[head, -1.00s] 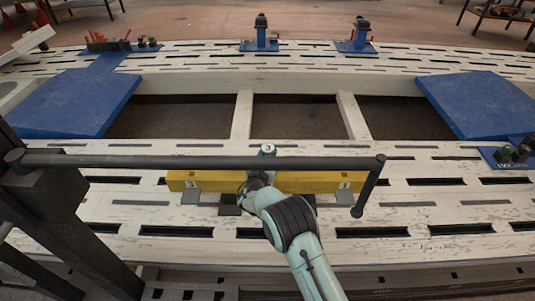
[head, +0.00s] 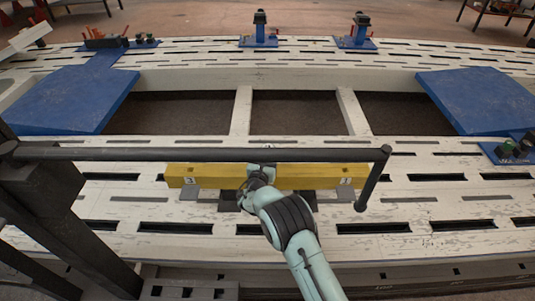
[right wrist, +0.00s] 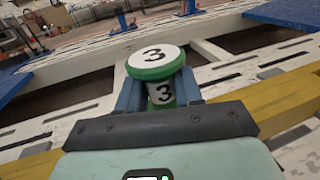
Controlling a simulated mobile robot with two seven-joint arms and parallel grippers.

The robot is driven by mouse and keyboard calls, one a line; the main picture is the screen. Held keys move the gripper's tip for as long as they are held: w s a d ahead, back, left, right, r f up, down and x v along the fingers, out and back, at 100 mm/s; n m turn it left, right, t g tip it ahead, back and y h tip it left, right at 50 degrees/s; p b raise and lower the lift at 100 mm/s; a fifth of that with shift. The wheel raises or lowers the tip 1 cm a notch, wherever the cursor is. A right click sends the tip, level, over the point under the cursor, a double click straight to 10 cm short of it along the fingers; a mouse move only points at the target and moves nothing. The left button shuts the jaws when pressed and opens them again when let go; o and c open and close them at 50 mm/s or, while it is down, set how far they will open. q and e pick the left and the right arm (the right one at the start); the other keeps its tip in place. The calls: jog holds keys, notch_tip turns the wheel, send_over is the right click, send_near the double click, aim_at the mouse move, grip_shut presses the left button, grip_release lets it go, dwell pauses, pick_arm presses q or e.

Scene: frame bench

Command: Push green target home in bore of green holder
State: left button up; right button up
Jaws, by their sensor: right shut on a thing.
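My right gripper (right wrist: 158,100) is shut on the green target (right wrist: 155,62), which has a white round top marked 3 and a green rim. A second label 3 shows below the top, between the fingers. In the head view my right gripper (head: 260,178) is at the yellow beam (head: 310,171), near its middle. The target is mostly hidden there behind a dark bar. I cannot tell whether the target is in a bore. I cannot clearly make out the green holder. My left gripper is not in view.
The dark bar (head: 150,154) crosses the view in front of the beam and bends down at its right end. White slotted planks (head: 440,215) surround open dark bays. A blue base (head: 512,153) with small green and dark parts lies at the right edge.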

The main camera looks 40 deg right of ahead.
jog(key=o, duration=1.2)
jog(key=shift+c, duration=0.2)
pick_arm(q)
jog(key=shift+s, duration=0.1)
pick_arm(e)
jog(key=shift+f, duration=0.1)
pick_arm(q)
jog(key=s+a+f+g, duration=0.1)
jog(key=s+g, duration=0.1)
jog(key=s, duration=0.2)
pick_arm(e)
jog(key=shift+s+a, duration=0.1)
jog(key=shift+a, duration=0.2)
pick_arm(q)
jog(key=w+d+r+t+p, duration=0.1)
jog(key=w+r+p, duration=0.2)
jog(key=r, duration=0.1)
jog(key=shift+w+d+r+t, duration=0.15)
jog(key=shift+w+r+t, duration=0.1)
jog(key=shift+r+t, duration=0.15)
pick_arm(e)
jog(key=v, duration=1.2)
jog(key=shift+s+a, duration=0.25)
jog(key=shift+s, duration=0.1)
